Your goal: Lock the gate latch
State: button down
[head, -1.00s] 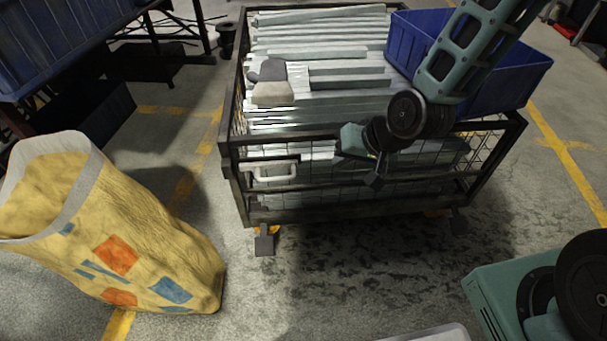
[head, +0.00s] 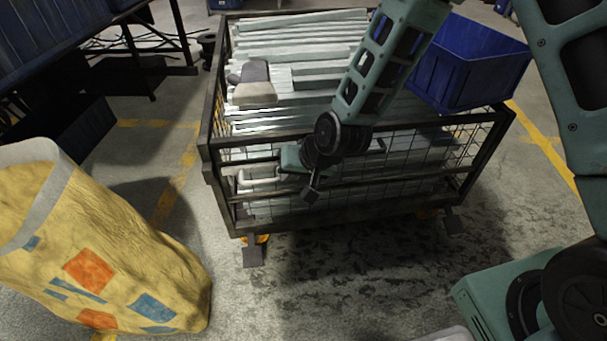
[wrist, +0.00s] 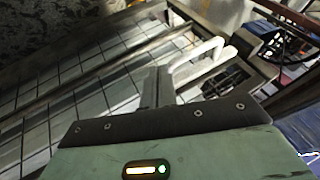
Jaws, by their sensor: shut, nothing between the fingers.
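The gate latch shows as a pale, bent handle (head: 260,182) on the upper left of the wire cage cart's front (head: 350,217). In the wrist view the handle (wrist: 213,47) is a white loop beyond my fingers, next to a dark bracket. My gripper (head: 288,160) is at the cage front, just right of the handle and partly overlapping its right end. In the wrist view my gripper (wrist: 157,86) is shut and empty, with its grey fingers at the near end of the loop. I cannot tell whether they touch it.
A yellow sack (head: 120,245) stands at front left. The floor before the cart is clear.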

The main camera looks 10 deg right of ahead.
aim_at(265, 181)
jog(key=shift+a, duration=0.25)
jog(key=shift+w+a+p, duration=0.1)
jog(key=shift+a+p, duration=0.45)
jog(key=shift+a, duration=1.65)
